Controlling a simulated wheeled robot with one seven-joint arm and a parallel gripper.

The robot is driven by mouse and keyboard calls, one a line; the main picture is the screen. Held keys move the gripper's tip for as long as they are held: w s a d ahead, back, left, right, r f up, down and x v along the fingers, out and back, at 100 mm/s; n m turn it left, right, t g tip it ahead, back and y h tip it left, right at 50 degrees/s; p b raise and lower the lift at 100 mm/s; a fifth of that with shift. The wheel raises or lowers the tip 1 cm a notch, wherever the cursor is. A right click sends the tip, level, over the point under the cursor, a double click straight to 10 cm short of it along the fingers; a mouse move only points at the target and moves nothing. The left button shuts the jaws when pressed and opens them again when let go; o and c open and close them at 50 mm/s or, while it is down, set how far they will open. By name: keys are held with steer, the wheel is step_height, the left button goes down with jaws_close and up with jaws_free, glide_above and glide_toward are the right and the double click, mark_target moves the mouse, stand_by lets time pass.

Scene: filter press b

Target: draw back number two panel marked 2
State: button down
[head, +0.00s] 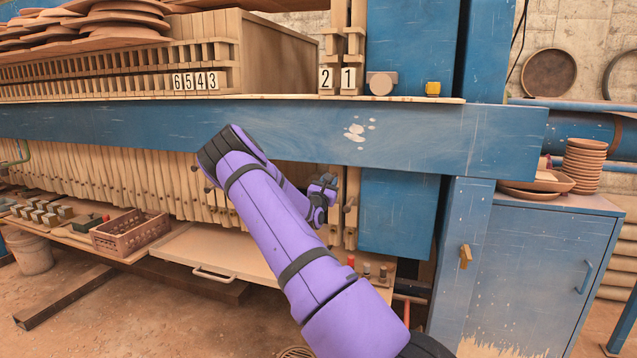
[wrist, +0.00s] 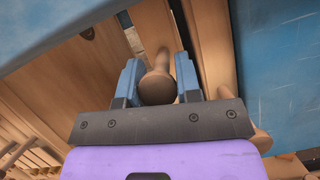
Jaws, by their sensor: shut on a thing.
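The panel marked 2 (head: 327,78) is a narrow wooden plate standing upright beside the panel marked 1 (head: 348,78), at the right end of the press. The blue beam hides the middle of both; their lower parts show beneath it. My gripper (head: 325,188) is below the beam at the lower part of panel 2. In the wrist view, the blue fingers of my gripper (wrist: 158,88) are shut on a round wooden handle (wrist: 158,84) that sticks out from a plank, seemingly panel 2. A second knob (wrist: 262,140), on the right-hand plank, is outside the fingers.
Panels marked 6, 5, 4 and 3 (head: 195,81) stand packed at the left, with a gap before panel 2. The blue beam (head: 400,137) runs just above my gripper. A tray (head: 220,250) and a crate (head: 130,232) lie below. A blue cabinet (head: 530,265) stands right.

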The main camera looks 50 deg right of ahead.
steer(key=shift+s+d, duration=0.3)
steer(key=shift+s, duration=0.3)
steer(key=c, duration=0.9)
jaws_free()
steer(key=shift+w, duration=0.1)
steer(key=shift+a, duration=0.1)
steer(key=v, duration=1)
steer(key=shift+a, duration=0.3)
steer(key=shift+f, duration=0.15)
